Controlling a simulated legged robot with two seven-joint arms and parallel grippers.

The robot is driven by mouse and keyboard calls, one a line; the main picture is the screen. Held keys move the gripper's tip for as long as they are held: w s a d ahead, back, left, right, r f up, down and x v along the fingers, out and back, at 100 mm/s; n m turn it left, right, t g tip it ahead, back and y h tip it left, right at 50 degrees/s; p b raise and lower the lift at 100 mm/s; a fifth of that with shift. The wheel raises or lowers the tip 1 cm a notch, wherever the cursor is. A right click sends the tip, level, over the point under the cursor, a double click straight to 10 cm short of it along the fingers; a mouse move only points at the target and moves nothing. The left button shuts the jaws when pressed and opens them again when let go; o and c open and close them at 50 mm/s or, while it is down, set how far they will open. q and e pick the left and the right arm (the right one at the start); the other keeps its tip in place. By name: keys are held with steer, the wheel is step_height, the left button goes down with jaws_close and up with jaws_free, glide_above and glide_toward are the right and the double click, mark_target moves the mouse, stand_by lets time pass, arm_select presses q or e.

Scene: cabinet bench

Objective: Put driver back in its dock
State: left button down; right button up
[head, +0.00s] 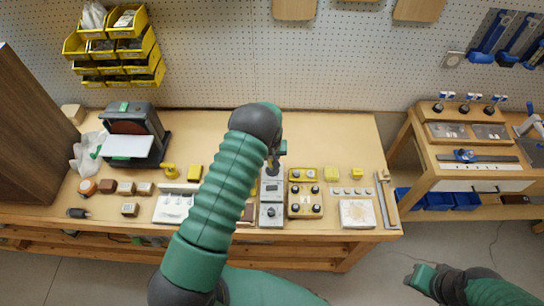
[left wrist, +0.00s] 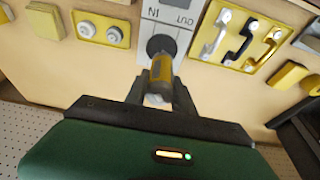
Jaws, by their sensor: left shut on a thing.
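My left gripper (head: 274,164) is over the middle of the bench, at the far end of a grey panel (head: 272,190). In the left wrist view, its fingers (left wrist: 160,92) are shut on a short yellow-and-grey cylinder, which looks like the driver (left wrist: 161,70). The driver lines up with a dark round opening or collar (left wrist: 160,45) on the grey panel marked IN and OUT (left wrist: 178,14), which looks like the dock. I cannot tell whether its tip is inside or just above. In the head view, the gripper hides the driver. My right gripper (head: 420,277) is at the lower right, away from the bench.
A yellow panel with hook-shaped handles (left wrist: 231,57) is close to the gripper.

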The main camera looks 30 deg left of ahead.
arm_select(q)
steer(key=shift+a, duration=0.1)
steer(key=shift+d+f, duration=0.2)
steer(key=shift+d, duration=0.2)
steer(key=shift+f+b, duration=0.45)
steer(key=shift+b, duration=0.15)
steer(key=shift+d, duration=0.15)
steer(key=shift+a+f+b, duration=0.2)
steer(key=shift+f+b, duration=0.5)
stand_by(0.6)
steer(key=shift+f+b, duration=0.8)
steer(key=shift+b, duration=0.05)
stand_by(0.7)
steer(key=c, duration=1)
jaws_free()
steer(key=shift+o, duration=0.4)
